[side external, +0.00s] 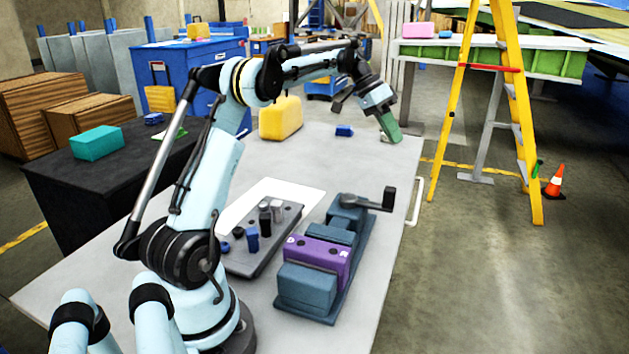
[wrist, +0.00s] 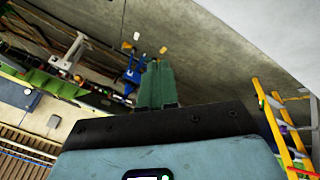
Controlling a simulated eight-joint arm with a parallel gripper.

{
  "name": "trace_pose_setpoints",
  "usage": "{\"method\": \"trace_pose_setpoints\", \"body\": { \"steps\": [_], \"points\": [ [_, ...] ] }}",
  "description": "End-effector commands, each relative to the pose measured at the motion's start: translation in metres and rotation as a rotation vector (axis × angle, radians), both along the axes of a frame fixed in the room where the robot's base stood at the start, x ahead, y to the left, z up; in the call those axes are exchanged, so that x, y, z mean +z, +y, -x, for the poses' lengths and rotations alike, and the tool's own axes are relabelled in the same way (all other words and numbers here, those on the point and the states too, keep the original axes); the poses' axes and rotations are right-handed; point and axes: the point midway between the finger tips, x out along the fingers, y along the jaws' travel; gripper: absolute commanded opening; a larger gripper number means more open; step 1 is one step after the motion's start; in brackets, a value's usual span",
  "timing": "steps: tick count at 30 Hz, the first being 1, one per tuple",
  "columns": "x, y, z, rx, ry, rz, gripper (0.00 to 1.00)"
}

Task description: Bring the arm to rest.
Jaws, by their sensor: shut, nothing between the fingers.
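My gripper (side external: 391,130) has green fingers and is at the far right end of the table in the side view, pointing down and slightly right. My arm reaches over the table from its base at the front. In the wrist view the green fingers (wrist: 158,84) lie side by side, shut with nothing between them. The gripper is apart from the vise and the tool block. From the side view I cannot tell the exact height of the fingertips above the table.
The grey table (side external: 350,165) holds a blue vise (side external: 306,288) with a purple block (side external: 318,254) in it, a dark peg block (side external: 262,262), a yellow case (side external: 280,118) and a small blue piece (side external: 344,131). A yellow ladder (side external: 520,110) stands right, beyond the table.

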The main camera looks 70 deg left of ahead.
Motion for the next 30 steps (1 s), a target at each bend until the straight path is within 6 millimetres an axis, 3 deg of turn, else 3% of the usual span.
{"method": "trace_pose_setpoints", "body": {
  "steps": [8, 14, 21, 30],
  "points": [
    [0.019, -0.076, 0.025, 0.072, 0.043, -0.122, 0.0],
    [0.02, -0.124, 0.058, 0.128, 0.035, -0.21, 0.0],
    [0.006, -0.17, 0.108, 0.188, -0.015, -0.302, 0.0],
    [-0.032, -0.207, 0.169, 0.244, -0.129, -0.376, 0.0]
  ]
}}
